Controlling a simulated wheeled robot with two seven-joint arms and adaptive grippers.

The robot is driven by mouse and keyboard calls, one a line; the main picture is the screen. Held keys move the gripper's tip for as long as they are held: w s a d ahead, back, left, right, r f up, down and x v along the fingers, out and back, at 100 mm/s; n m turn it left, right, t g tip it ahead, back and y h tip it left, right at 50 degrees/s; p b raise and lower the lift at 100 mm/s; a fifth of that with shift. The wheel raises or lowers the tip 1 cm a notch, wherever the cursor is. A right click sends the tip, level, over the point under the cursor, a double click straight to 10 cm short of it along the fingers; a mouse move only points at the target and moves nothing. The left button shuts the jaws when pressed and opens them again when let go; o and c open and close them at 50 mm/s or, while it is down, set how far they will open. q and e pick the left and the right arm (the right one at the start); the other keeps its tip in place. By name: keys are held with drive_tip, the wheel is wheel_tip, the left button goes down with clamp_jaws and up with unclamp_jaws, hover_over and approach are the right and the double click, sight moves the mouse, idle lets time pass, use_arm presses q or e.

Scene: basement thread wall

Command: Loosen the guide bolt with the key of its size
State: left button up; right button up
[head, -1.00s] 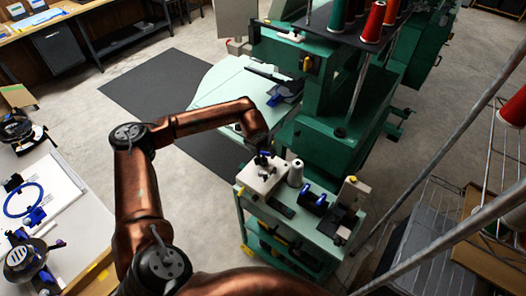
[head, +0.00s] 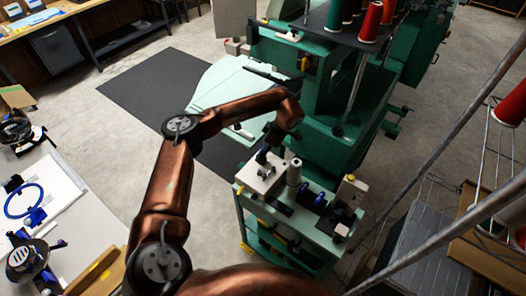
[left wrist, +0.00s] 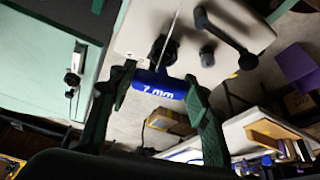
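My left gripper (left wrist: 160,80) is closed around a blue handle marked "7 mm" (left wrist: 158,84); a green finger is at each end of it. In the head view my left gripper (head: 267,148) is above the beige block (head: 262,178) on the green cart. In the left wrist view the beige surface (left wrist: 140,38) carries a black round part (left wrist: 163,50) just behind the handle, a smaller dark knob (left wrist: 207,55) and a black lever (left wrist: 225,32). I cannot tell which is the guide bolt, nor whether the key touches anything. My right gripper is not in view.
The green machine (head: 325,140) stands close behind. A wire rack (head: 470,130) is at the right. A white table (head: 75,225) is at the left.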

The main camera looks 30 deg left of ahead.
use_arm(q)
drive_tip(key=o, duration=0.5)
drive_tip(key=shift+s, duration=0.1)
drive_tip(key=shift+c, duration=0.2)
drive_tip(key=v, duration=1.2)
drive_tip(key=shift+a, duration=0.1)
